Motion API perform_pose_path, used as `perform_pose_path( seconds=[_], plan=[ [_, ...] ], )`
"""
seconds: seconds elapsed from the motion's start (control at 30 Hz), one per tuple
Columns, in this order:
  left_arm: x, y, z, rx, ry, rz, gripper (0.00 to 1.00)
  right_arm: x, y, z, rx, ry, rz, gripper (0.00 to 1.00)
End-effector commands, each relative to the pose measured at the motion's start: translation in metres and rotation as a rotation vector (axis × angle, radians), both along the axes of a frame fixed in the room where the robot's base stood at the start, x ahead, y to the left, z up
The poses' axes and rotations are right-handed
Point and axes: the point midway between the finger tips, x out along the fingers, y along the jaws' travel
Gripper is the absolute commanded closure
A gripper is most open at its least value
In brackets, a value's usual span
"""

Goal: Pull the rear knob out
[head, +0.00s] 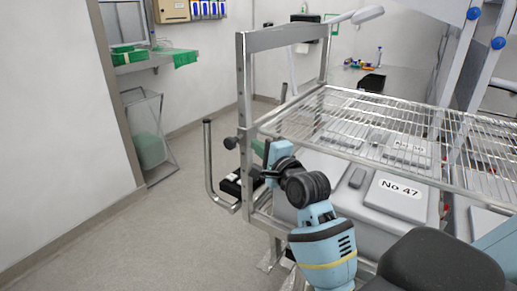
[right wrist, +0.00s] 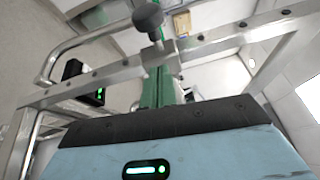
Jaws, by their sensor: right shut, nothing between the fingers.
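A dark round knob (head: 231,143) sticks out to the left from the upright at the near left corner of the metal rack cart. My right gripper (head: 257,148) is at the inner side of that upright, level with the knob. Its green fingers (right wrist: 157,72) are shut and empty, pointing at the bar. I cannot tell whether they touch it. My left gripper is not in view.
The rack cart has a wire shelf (head: 370,120) above grey lidded boxes, one labelled "No 47" (head: 400,190). A bent push handle (head: 210,165) stands left of the upright. A black box with green lights (right wrist: 85,90) is close by. Open floor (head: 150,225) lies left.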

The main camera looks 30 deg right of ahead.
Motion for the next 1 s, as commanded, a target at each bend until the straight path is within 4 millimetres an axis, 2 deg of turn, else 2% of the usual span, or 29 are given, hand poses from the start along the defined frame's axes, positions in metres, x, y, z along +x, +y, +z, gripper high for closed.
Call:
perform_pose_path(
  seconds=[0.03,0.3,0.53,0.73,1.0],
  plan=[
    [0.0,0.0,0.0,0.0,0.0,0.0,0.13,0.002,-0.001,0.0,0.002,-0.001,0.001,1.0],
    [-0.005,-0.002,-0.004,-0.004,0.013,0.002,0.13,-0.05,0.001,-0.003,0.0,0.001,0.001,1.0],
    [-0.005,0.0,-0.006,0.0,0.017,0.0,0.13,-0.085,0.002,-0.004,0.0,0.001,0.001,1.0],
    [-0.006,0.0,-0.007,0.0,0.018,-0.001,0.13,-0.097,0.002,-0.003,0.0,0.0,0.0,1.0],
    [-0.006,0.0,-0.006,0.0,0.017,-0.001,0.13,-0.099,0.002,-0.002,0.0,-0.001,0.001,1.0]
  ],
)
